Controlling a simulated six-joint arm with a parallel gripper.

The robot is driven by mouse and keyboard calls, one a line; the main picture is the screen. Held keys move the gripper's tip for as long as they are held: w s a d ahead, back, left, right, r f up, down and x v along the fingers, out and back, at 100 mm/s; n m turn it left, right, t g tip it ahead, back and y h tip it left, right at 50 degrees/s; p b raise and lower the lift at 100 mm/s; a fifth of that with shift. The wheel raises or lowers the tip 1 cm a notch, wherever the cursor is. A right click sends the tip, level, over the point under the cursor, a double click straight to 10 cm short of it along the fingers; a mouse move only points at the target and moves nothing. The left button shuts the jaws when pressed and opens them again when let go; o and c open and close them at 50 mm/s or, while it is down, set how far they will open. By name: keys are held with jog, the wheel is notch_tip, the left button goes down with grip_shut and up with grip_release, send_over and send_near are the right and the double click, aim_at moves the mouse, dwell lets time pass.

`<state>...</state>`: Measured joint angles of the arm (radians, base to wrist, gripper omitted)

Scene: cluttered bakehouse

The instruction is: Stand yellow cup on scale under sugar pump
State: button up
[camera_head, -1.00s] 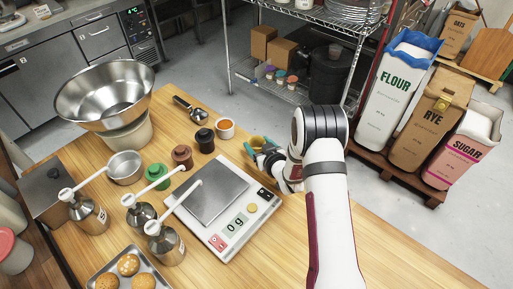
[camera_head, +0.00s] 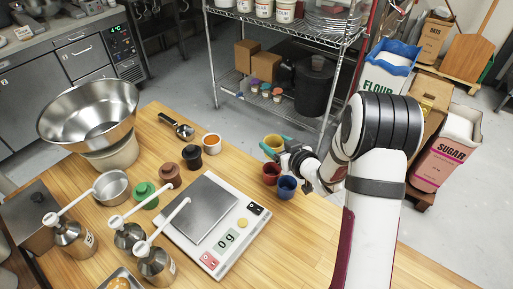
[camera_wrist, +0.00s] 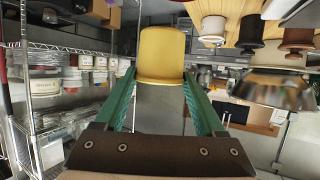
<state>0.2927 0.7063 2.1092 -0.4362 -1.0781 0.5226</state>
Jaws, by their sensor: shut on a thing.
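My gripper (camera_head: 273,150) is shut on the yellow cup (camera_head: 274,141) and holds it above the table, to the right of the scale. In the wrist view the yellow cup (camera_wrist: 161,52) sits between the two green fingers. The scale (camera_head: 188,242) has a bare steel plate (camera_head: 208,207) and its display reads 0 g. Several pump bottles stand left of the scale: one at the left (camera_head: 68,238), one in the middle (camera_head: 128,238) and one nearest the front (camera_head: 156,265). One white spout reaches over the plate. I cannot read which is sugar.
A red cup (camera_head: 271,173) and a blue cup (camera_head: 287,187) stand on the table by my gripper. A steel bowl (camera_head: 88,112) is at the left. The table's right front is clear.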

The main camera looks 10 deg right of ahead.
jog(key=shift+s+d+r, duration=0.3)
jog(key=shift+d+r, duration=0.05)
jog(key=shift+d, duration=0.2)
jog(key=shift+s+d+r, duration=0.25)
jog(key=shift+d+r, duration=0.1)
jog(key=shift+d, duration=0.15)
jog(key=s+a+f+n+g+y, duration=0.1)
jog(key=s+a+n+g+y, duration=0.15)
jog(key=s, duration=0.45)
jog(key=s+a+f+n+g+y, duration=0.1)
jog(key=s+a+n+g+y, duration=0.1)
jog(key=s+n+y, duration=0.3)
jog(key=s+a+f+n+g+y, duration=0.1)
jog(key=s+a+n+g, duration=0.15)
jog(key=s, duration=0.55)
jog(key=shift+g, duration=0.5)
jog(key=w+a, duration=0.2)
jog(key=a, duration=0.3)
jog(key=w+a, duration=0.2)
jog(key=a, duration=0.3)
jog(key=w+a, duration=0.2)
jog(key=a, duration=0.4)
jog(key=shift+a+r, duration=0.1)
jog(key=shift+r, duration=0.05)
jog(key=f, duration=0.3)
jog(key=shift+w+a, duration=0.1)
jog(key=shift+a, duration=0.15)
jog(key=shift+f, duration=0.25)
